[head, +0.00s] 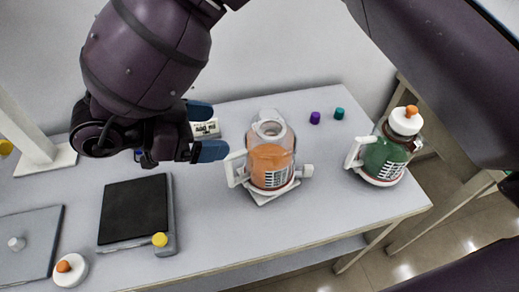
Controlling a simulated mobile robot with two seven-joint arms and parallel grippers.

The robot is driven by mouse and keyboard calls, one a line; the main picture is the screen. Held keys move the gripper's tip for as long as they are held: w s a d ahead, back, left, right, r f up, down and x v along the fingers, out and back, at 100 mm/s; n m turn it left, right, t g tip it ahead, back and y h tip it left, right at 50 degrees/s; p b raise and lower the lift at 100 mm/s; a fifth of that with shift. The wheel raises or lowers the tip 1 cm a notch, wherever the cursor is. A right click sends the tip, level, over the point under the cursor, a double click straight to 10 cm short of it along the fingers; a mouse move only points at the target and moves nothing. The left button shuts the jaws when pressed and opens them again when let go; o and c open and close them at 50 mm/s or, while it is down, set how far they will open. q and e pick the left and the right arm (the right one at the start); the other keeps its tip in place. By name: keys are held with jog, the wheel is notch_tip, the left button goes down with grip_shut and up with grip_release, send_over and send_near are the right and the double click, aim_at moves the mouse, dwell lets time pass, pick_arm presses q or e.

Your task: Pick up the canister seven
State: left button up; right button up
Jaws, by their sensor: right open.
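A clear canister with orange liquid (268,165) stands upright near the middle of the table, its white handle on its left side, its top uncapped. A second canister with green liquid (386,156) stands at the table's right end, with a white cap and orange knob. Both carry printed labels too small to read, so I cannot tell which is number seven. My right gripper (205,131) is open, with blue fingertips apart. It is left of the orange canister and its handle, not touching in this view. My left gripper is not in view.
Purple (315,118) and teal (339,113) caps lie behind the canisters. A black-topped pad (134,210) with a yellow knob (160,240), a grey plate (28,243) and a white lid with orange knob (70,269) are at left. The front middle of the table is clear.

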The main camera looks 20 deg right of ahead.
send_near(282, 128)
jog(key=f, duration=0.1)
jog(key=b+x, duration=0.1)
jog(key=x, duration=0.4)
jog(key=shift+w+d, duration=0.1)
jog(key=shift+d, duration=0.25)
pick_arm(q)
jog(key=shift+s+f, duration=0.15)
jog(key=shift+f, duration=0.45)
pick_arm(e)
jog(key=c, duration=0.9)
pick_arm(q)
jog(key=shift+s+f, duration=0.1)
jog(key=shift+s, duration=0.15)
pick_arm(e)
jog(key=shift+r, duration=0.1)
jog(key=c, duration=0.8)
